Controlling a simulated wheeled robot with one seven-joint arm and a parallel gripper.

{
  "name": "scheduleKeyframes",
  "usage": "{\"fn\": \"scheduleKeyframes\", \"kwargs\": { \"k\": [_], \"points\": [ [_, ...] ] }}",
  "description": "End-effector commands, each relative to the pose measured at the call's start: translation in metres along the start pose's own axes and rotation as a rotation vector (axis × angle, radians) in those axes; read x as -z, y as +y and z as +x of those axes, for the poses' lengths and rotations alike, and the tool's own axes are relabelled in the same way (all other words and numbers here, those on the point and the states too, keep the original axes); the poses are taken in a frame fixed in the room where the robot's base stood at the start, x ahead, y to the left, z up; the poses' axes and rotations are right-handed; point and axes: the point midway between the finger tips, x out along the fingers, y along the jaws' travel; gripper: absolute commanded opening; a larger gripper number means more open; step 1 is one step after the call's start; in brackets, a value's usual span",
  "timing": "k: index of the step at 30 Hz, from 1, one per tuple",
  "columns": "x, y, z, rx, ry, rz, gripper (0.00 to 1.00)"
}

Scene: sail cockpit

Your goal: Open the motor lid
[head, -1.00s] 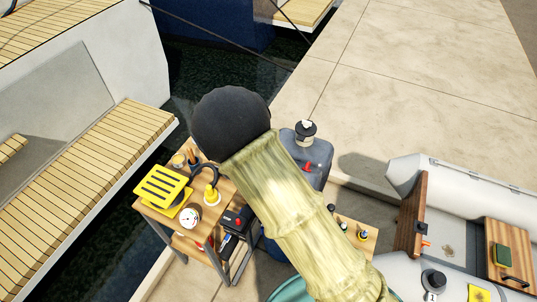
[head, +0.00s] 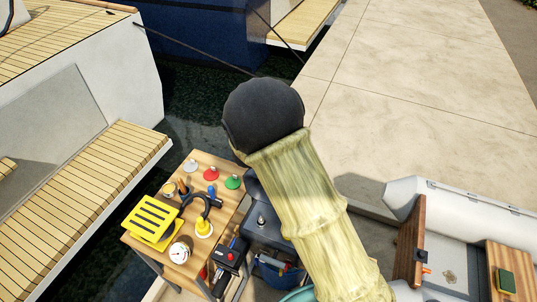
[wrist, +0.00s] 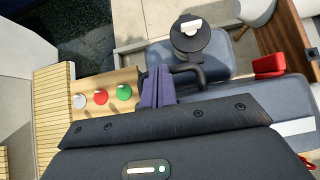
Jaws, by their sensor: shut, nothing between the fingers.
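In the wrist view a blue-grey body, which looks like the motor (wrist: 219,62), lies beyond my gripper. A black cylinder (wrist: 190,40) with a white top stands on it. A curved black handle (wrist: 196,72) lies just right of my fingertips; I cannot tell whether they touch it. Which part is the lid is not clear, and I see no raised lid. My gripper (wrist: 157,72) is shut and empty, its purple-grey fingers together. In the head view my arm hides the gripper and much of the grey body; a grey part with a small knob (head: 262,222) shows left of the arm.
A wooden table (head: 208,160) stands left of my arm, with coloured discs, a yellow slotted piece (head: 153,219) and a gauge (head: 179,252). A red block (wrist: 268,66) is right of the fingers in the wrist view. An inflatable boat (head: 440,205) lies right. The dock behind is open.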

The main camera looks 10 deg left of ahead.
Motion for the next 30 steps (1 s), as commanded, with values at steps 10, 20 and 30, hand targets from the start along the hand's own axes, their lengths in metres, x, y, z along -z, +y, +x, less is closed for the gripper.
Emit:
{"fn": "scheduleKeyframes", "kwargs": {
  "k": [10,20,30],
  "points": [
    [-0.006,0.000,0.006,-0.002,-0.001,-0.001,0.00],
    [-0.006,0.000,0.006,-0.002,-0.001,-0.002,0.00],
    [-0.019,-0.001,-0.009,0.000,-0.002,0.002,0.00]
  ]
}}
